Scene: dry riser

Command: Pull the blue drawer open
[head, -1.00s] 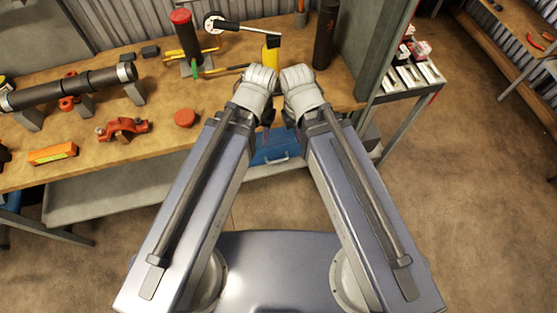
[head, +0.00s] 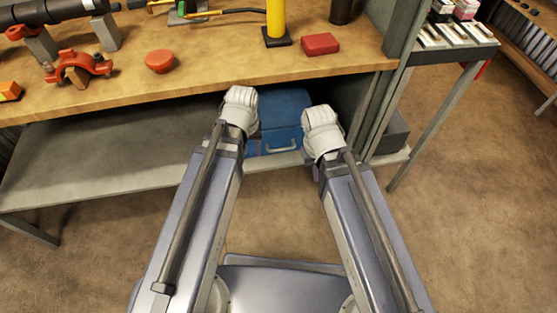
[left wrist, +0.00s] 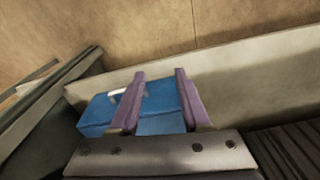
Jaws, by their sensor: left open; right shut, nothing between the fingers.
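The blue drawer (head: 280,142), with a pale bar handle (head: 281,149) on its front, sits on the low shelf under the workbench. It looks closed. My left gripper (head: 253,143) is just left of the drawer front, its fingers mostly hidden behind my wrist. In the left wrist view the left gripper (left wrist: 159,74) is open, with two purple fingers and nothing between them. The blue drawer unit (left wrist: 100,117) lies beyond them, its handle (left wrist: 118,95) close to one fingertip. My right gripper (head: 315,172) is right of the drawer, shut and empty, mostly hidden by its wrist.
The wooden bench top (head: 210,80) overhangs the low shelf (head: 100,165). A bench leg (head: 385,110) and a grey box (head: 390,132) stand right of the drawer. A red box (head: 320,44) and red clamp (head: 78,68) lie on the bench. The floor in front is clear.

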